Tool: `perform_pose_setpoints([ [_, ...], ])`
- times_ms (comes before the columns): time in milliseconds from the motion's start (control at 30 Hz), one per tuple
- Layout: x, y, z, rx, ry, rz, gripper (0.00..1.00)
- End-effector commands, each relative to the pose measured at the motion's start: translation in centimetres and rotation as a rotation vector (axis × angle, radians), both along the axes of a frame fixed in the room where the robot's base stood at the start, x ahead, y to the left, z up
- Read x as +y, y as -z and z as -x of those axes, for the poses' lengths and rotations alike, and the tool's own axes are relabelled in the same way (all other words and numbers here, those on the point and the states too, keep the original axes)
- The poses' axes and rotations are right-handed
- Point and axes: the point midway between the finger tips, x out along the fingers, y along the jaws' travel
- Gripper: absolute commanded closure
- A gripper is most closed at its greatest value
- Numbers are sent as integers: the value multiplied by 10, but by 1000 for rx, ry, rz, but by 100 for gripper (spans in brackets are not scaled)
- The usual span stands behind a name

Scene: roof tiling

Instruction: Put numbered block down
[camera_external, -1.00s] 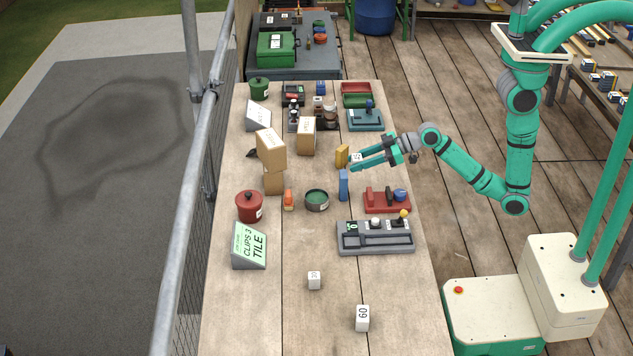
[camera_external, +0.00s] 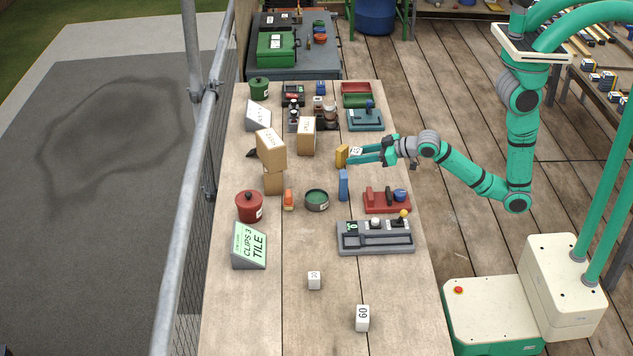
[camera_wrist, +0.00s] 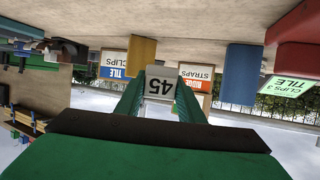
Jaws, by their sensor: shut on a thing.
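My gripper (camera_external: 358,155) is shut on a white numbered block (camera_external: 355,151) and holds it over the right part of the table, beside a yellow block (camera_external: 341,156). In the wrist view the numbered block (camera_wrist: 160,83) reads 45 upside down between the two green fingers. A white block marked 60 (camera_external: 362,318) stands near the front of the table. A smaller-looking white block (camera_external: 314,280) stands behind it, its number hard to read. I cannot tell how far the held block is above the tabletop.
A blue upright block (camera_external: 343,185) stands just in front of my gripper. Cardboard boxes (camera_external: 271,150) stand to the left. The front of the table (camera_external: 270,315) is mostly clear.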

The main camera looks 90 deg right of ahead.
Motion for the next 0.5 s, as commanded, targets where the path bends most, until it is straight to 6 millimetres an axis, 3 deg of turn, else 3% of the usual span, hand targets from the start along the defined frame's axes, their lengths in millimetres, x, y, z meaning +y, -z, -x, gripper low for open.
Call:
perform_pose_setpoints([
  [333,-18,-18,23,-4,318,-2,87],
  [500,-14,-34,34,-5,454,-3,87],
])
